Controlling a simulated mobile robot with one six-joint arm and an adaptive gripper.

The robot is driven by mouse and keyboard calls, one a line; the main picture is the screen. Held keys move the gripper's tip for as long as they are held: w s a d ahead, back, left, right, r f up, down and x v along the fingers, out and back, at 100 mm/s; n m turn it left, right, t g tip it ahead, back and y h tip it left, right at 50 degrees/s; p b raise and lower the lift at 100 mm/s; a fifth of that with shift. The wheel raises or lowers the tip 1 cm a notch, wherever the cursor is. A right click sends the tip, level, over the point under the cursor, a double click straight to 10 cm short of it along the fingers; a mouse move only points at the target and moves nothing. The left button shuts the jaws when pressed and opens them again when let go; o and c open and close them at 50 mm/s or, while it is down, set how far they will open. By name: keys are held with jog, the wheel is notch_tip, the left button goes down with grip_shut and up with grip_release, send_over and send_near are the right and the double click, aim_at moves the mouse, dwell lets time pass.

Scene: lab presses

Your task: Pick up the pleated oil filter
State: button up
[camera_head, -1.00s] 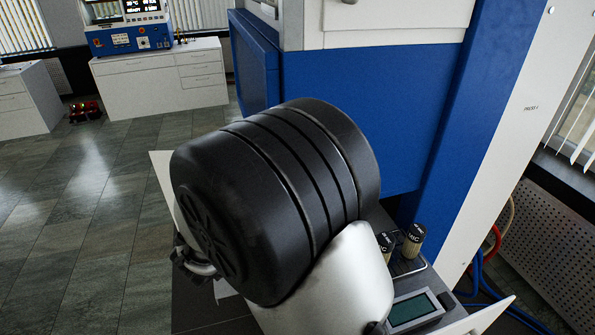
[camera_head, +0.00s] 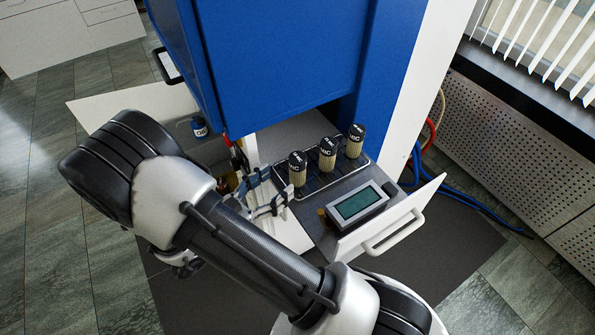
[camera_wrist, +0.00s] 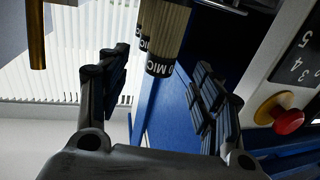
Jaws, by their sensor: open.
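Three pleated oil filters with black caps and tan pleated bodies stand upright in a row in the head view: a near one (camera_head: 297,170), a middle one (camera_head: 327,155) and a far one (camera_head: 355,142). My gripper (camera_head: 274,186) is open and empty just left of the near filter, its fingers pointing toward it. In the wrist view one filter (camera_wrist: 164,38) appears upside down, ahead of and between the open fingers of my gripper (camera_wrist: 162,72). I see no contact. Which of the filters the wrist view shows is likely the near one.
A wire rack (camera_head: 322,183) surrounds the filters on a dark tray. A grey display box (camera_head: 358,204) and a white drawer front with handle (camera_head: 392,225) stand in front. The blue press (camera_head: 280,60) overhangs behind. A red knob (camera_wrist: 289,121) shows in the wrist view.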

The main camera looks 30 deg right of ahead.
aim_at(291, 168)
jog(key=b+x, duration=0.1)
jog(key=x, duration=0.8)
jog(key=shift+w+a+r+b, duration=0.1)
jog(key=shift+w+b, duration=0.05)
jog(key=shift+b, duration=0.25)
jog(key=shift+c, duration=0.2)
jog(key=c, duration=1.1)
jog(key=shift+r, duration=0.15)
jog(key=shift+c, duration=0.2)
